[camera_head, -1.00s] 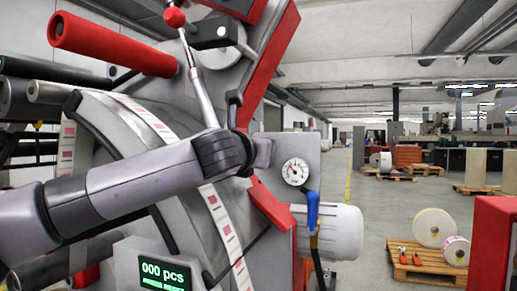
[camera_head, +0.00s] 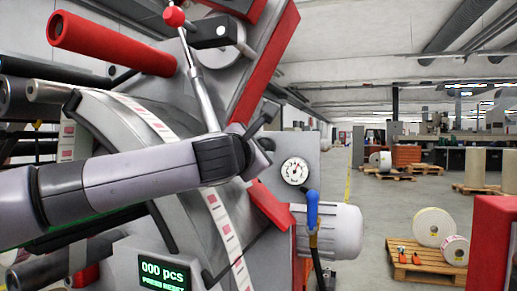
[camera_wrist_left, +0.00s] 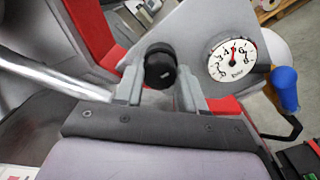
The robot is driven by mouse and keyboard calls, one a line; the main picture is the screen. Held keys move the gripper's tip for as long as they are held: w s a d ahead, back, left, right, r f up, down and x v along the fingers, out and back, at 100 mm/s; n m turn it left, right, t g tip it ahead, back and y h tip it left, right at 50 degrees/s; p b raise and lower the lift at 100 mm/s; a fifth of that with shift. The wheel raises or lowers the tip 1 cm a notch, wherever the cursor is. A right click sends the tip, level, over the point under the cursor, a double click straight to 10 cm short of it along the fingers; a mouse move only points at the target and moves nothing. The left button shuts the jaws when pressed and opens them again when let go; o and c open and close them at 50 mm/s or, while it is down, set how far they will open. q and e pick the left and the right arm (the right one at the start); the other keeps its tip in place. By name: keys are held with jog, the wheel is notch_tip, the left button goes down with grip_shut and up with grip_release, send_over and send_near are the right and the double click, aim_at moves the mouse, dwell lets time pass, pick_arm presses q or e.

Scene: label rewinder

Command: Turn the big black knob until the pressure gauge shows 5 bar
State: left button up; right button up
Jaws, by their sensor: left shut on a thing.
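The black knob (camera_wrist_left: 159,66) sits on the grey machine panel between the two fingers of my left gripper (camera_wrist_left: 160,82) in the left wrist view. The left gripper is shut on it. In the head view the left gripper (camera_head: 258,148) is at the panel, left of the gauge, and the knob is hidden behind it. The round white pressure gauge (camera_wrist_left: 233,60) is right of the knob. Its red needle points almost straight up, between the 4 and 6 marks. The gauge also shows in the head view (camera_head: 295,171). My right gripper is not in view.
A blue-handled lever (camera_head: 312,210) stands below the gauge, beside a white motor (camera_head: 340,232). A red-knobbed lever (camera_head: 174,16) rises above my left arm. A green display (camera_head: 163,275) reads 000 pcs. Open floor lies to the right, with pallets beyond.

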pick_arm(q)
jog(key=shift+m, duration=0.3)
dwell(0.4)
jog(key=o, duration=1.1)
jog(key=shift+c, duration=0.2)
jog(key=b+v, duration=0.2)
jog(key=v, duration=0.5)
jog(key=shift+s, duration=0.1)
